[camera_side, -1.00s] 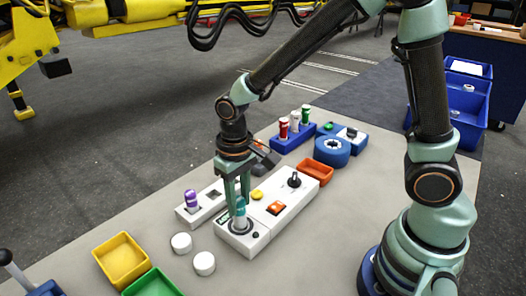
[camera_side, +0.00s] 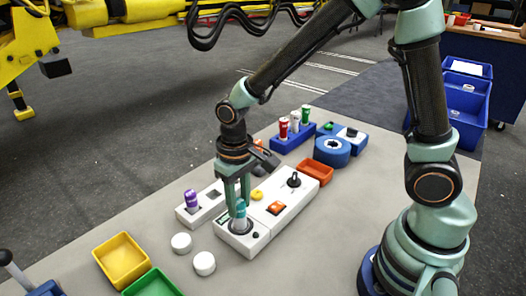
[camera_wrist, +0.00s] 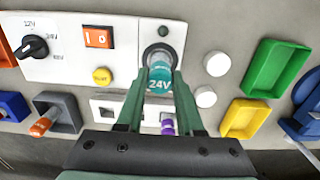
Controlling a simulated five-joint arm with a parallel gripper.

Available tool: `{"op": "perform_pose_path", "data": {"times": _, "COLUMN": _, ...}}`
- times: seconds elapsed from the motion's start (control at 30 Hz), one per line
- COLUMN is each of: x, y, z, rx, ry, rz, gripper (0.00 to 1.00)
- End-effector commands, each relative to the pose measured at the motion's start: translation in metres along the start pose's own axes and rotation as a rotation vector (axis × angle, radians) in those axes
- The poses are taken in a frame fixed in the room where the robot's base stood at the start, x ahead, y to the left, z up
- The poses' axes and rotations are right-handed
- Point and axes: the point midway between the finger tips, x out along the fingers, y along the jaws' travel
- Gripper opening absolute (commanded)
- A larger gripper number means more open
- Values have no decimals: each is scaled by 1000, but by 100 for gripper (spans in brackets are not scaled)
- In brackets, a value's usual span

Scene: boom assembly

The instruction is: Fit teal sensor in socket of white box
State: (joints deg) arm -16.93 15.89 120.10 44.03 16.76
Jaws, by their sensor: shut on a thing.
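The teal sensor (camera_side: 240,212) is upright between the fingers of my gripper (camera_side: 238,203). In the wrist view the teal sensor (camera_wrist: 160,77), marked 24V, sits between the two green fingers of my gripper (camera_wrist: 160,82), which are shut on it. The white box (camera_side: 268,205) lies below, with its round dark-rimmed socket (camera_side: 238,226) at the near left end. In the wrist view the white box (camera_wrist: 75,60) has the socket (camera_wrist: 160,52) just beyond the sensor's end. The sensor's lower end is at the socket; I cannot tell how deep it sits.
A white holder (camera_side: 203,203) with a purple sensor (camera_side: 191,198) stands left of the box. Two white discs (camera_side: 181,242) lie near a yellow tray (camera_side: 123,258) and a green tray (camera_side: 153,284). An orange tray (camera_side: 316,172) and blue rack (camera_side: 292,137) stand behind.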

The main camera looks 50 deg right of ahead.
Motion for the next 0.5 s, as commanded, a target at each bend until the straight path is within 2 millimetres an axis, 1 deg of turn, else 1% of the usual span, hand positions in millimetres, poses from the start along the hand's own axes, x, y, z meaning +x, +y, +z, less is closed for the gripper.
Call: {"op": "perform_pose_path", "data": {"times": 0.5, "x": 14, "y": 0, "z": 0, "rx": 0, "ry": -1, "rz": 0, "gripper": 0}}
